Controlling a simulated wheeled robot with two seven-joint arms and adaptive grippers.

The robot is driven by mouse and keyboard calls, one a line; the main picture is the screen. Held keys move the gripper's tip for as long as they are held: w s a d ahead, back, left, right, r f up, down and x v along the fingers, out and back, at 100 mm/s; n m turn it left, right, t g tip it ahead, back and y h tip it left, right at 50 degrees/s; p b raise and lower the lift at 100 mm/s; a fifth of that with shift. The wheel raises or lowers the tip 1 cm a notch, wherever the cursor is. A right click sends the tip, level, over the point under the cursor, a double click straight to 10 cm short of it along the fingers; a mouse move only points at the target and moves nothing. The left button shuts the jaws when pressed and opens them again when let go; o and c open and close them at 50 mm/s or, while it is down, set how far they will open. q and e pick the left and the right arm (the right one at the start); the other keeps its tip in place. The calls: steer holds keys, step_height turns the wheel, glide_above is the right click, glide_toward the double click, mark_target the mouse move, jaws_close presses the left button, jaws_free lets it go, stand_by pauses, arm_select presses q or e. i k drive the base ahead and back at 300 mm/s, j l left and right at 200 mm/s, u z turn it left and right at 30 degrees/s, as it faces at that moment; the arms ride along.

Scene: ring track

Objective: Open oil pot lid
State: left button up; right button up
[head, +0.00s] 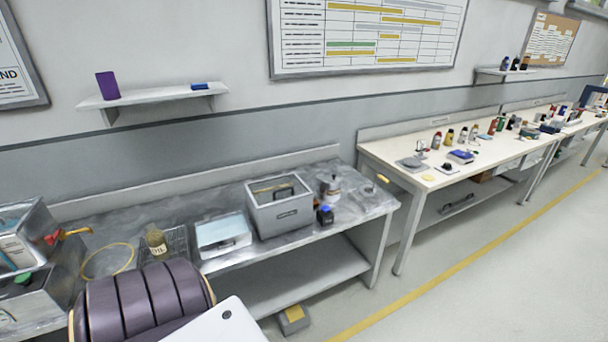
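A small yellowish container (157,242) with a dark "OIL" marking stands in or at a dark wire basket (177,245) on the grey metal bench. A small silvery metal pot (330,187) stands farther right on the same bench, behind a dark bottle with a blue cap (325,215). I cannot tell for sure which of the two is the oil pot. Its lid is too small to make out. Neither of my grippers shows in the head view. A dark ribbed cylinder and a white panel, seemingly parts of my own body, fill the lower left.
On the metal bench (110,212) are a large grey box with a handle (280,215), a white tray (222,236) and a yellow hose loop (107,262). A cream table (400,158) with several small items stands right. The floor (470,270) there is clear.

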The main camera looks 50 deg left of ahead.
mark_target(328, 176)
steer(key=u, duration=1.4)
steer(key=i+l+z, duration=0.1)
steer(key=i, duration=0.2)
steer(key=i+l+z, duration=0.15)
steer(key=i+l, duration=0.05)
steer(key=i, duration=0.1)
